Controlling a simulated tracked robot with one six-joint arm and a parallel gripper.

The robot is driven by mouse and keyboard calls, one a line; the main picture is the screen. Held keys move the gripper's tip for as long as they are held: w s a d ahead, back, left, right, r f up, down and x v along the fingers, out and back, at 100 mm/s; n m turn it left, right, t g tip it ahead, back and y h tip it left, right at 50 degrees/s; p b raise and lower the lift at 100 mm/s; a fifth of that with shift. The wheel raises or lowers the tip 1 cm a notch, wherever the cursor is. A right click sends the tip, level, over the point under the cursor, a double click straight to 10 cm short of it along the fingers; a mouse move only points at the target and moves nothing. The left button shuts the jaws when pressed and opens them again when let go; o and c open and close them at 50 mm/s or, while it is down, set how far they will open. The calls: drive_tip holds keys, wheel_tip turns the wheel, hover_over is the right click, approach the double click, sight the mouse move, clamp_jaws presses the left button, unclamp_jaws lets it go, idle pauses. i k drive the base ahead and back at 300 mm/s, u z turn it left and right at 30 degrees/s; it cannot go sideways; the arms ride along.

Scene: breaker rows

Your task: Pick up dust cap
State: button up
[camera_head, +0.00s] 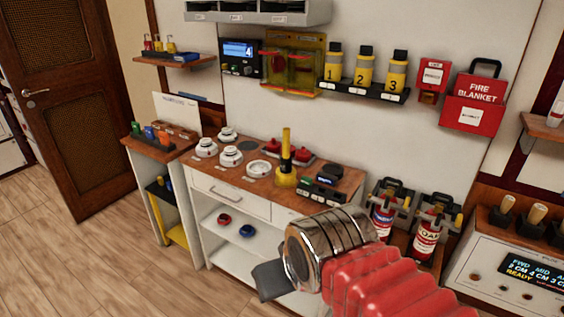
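No object is plainly marked as the dust cap. Candidates are two red cap-like pieces on the wooden bench top, a left one (272,147) and a right one (304,154), partly behind a yellow upright tool (286,165). A small red round piece (224,219) and a blue round piece (247,231) lie on the shelf below. My gripper (268,282) is at the lower middle, in front of the white cabinet and apart from these pieces. Only a dark finger part shows past my metal wrist, so its opening is hidden.
White detector-like units (231,155) and a dark device (322,187) stand on the bench. Red canisters (427,238) stand right of the cabinet. A yellow-bottle shelf (362,88) hangs above. The wooden floor at left is clear.

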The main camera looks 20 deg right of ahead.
sight(302, 155)
drive_tip(key=u, duration=0.65)
drive_tip(key=k, duration=0.85)
drive_tip(key=u, duration=0.55)
drive_tip(key=i, duration=1.65)
drive_tip(key=z, duration=0.8)
drive_tip(key=i, duration=0.5)
drive_tip(key=z, duration=0.75)
drive_tip(key=i, duration=0.45)
drive_tip(key=z, duration=0.35)
